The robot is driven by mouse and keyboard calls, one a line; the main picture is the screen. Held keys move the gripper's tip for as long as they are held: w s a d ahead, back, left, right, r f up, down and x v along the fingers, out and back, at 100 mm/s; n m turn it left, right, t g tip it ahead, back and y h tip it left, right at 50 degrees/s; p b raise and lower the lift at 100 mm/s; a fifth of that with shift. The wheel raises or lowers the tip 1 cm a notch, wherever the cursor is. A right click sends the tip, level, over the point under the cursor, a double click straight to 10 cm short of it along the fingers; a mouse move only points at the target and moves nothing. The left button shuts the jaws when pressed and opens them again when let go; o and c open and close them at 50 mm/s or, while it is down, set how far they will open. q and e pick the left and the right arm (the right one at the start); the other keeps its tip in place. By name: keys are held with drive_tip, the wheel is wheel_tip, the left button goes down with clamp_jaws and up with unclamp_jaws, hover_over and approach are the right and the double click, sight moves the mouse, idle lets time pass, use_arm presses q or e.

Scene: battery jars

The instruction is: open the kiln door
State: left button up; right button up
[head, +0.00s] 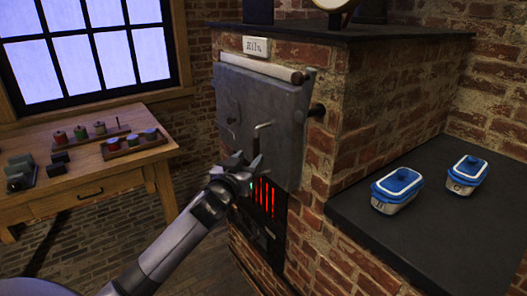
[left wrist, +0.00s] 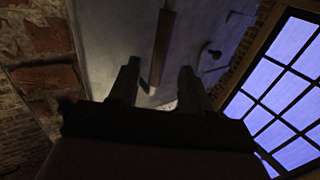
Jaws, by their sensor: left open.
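The kiln door (head: 250,100) is a grey metal plate on the brick kiln front, and it looks shut. A bent metal handle (head: 262,130) sticks out from its lower part. My left gripper (head: 247,162) is open, just below the handle in the head view. In the left wrist view, the two dark fingers of my left gripper (left wrist: 158,72) stand apart, with the handle bar (left wrist: 161,45) in line with the gap between them. The grey door (left wrist: 215,25) lies beyond. I cannot tell whether the fingers touch the handle. My right gripper is not in view.
A red glow (head: 266,198) shows behind bars below the door. A wooden table (head: 90,195) with jars and dark blocks stands at left. A dark hinge part (head: 317,111) is beside the door.

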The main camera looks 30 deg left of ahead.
sight(255, 153)
use_arm(q)
drive_tip(key=shift+w+a, duration=0.15)
drive_tip(key=shift+w, duration=0.8)
drive_tip(key=shift+w+a, duration=0.2)
drive_tip(key=shift+w, duration=0.7)
drive_tip(key=shift+w+a, duration=0.15)
drive_tip(key=shift+w, duration=0.8)
clamp_jaws()
